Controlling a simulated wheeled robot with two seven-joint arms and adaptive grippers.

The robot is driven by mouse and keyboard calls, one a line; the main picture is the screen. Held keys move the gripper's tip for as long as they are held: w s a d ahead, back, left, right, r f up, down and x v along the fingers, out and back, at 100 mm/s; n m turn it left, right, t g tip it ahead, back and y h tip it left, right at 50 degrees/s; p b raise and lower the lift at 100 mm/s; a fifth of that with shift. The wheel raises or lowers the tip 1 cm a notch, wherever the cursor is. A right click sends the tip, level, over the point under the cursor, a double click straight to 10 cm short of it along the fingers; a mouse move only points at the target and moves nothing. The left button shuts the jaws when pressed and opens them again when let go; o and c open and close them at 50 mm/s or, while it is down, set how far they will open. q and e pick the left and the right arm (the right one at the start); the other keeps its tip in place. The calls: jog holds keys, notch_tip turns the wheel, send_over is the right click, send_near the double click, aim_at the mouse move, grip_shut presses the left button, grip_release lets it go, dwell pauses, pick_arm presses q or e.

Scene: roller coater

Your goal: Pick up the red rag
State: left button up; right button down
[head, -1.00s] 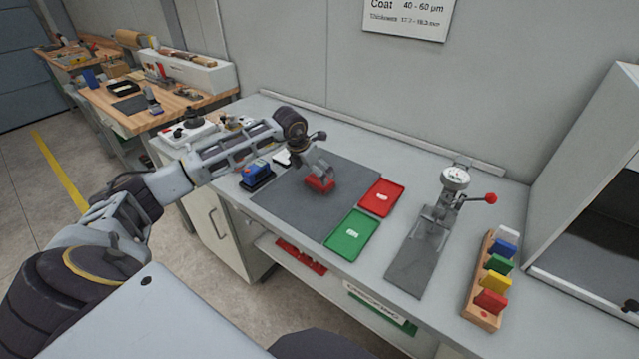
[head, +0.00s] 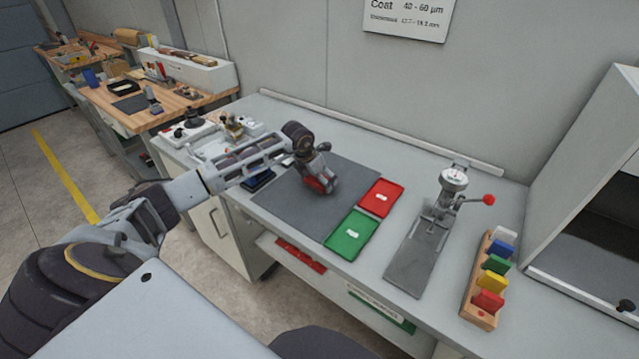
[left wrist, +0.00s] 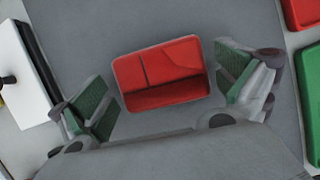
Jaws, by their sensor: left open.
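The red rag (left wrist: 160,74) is a folded red block lying on the dark grey mat (head: 290,208). In the left wrist view it sits between the two green-padded fingers of my left gripper (left wrist: 161,90), with a gap on each side. In the head view the red rag (head: 318,186) is partly hidden under my left gripper (head: 322,180), which is directly over it. The left gripper is open and holds nothing. My right gripper is not in view.
A red tray (head: 381,197) and a green tray (head: 351,233) lie right of the mat. Further right are a press-like gauge stand (head: 428,235) and a wooden rack (head: 481,314) of coloured pieces. A blue object (head: 258,178) is partly behind my arm.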

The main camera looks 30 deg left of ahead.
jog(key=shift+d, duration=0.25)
pick_arm(q)
jog(key=c, duration=0.8)
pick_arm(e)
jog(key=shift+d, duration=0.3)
pick_arm(q)
jog(key=shift+r, duration=0.1)
notch_tip(320, 180, up, 8)
jog(key=shift+r+b, duration=0.15)
jog(key=shift+b, duration=0.5)
jog(key=shift+r, duration=0.8)
jog(key=o, duration=0.4)
jog(key=shift+c, duration=1.4)
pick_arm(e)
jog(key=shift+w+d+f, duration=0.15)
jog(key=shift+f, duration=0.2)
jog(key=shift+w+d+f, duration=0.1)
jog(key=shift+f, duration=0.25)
